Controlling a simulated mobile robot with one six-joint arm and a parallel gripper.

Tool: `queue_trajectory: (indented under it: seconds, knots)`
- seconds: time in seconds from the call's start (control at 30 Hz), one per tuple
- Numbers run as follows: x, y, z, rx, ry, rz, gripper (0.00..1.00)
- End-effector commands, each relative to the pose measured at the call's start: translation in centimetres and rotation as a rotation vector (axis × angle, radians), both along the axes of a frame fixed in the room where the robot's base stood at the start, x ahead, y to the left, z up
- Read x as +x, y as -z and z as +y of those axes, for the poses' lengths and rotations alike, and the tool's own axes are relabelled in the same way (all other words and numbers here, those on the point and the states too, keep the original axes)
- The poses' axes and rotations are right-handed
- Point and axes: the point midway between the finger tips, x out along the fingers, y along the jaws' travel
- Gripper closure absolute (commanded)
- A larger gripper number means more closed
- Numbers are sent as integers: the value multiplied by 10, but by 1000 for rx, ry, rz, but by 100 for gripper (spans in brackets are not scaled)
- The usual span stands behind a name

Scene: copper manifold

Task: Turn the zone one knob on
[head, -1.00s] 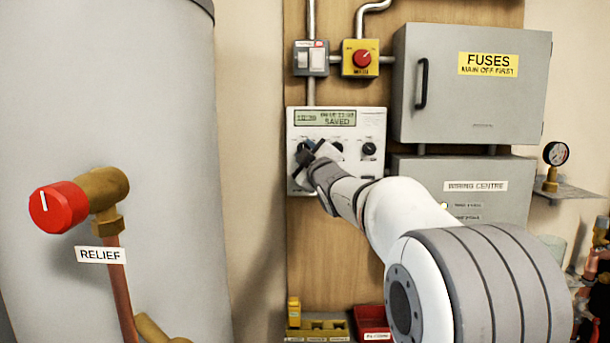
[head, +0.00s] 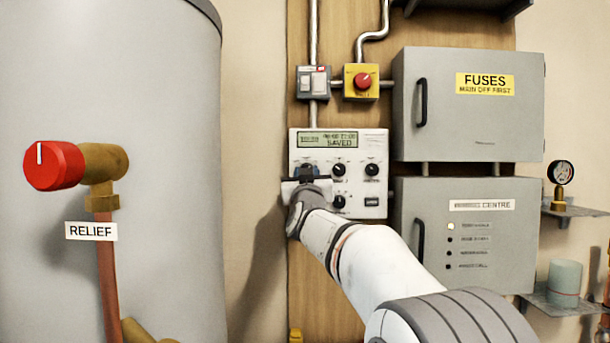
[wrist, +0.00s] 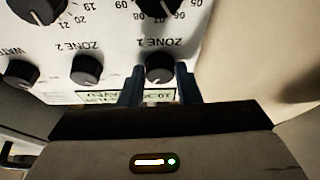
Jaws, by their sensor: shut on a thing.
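The white control panel (head: 355,180) is on the wooden board, with a display (head: 327,140) that reads "SAVED" in its lower line. My gripper (head: 306,178) is at the panel's left side and covers most of the knob there. In the wrist view, which shows the panel upside down, the black zone one knob (wrist: 160,68) sits below its "ZONE 1" label. The two fingers of my gripper (wrist: 159,82) stand on either side of it, and my gripper is shut on this knob. The knob's pointer is too unclear to read. The zone two knob (wrist: 87,69) is beside it.
Other dials, including one large dial (wrist: 38,8), are close to the zone one knob. A yellow switch box (head: 361,81) with a red knob is above the panel. The grey fuse box (head: 470,115) and wiring box (head: 465,245) are right. The red relief knob (head: 54,165) is at left.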

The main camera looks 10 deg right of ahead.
Motion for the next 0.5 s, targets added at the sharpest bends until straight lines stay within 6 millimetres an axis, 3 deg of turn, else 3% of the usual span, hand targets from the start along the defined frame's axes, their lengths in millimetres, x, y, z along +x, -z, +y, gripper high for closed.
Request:
queue_trajectory:
  seconds: [0.5]
  knots:
    - [1, 1, 1, 89, -1, -17, 93]
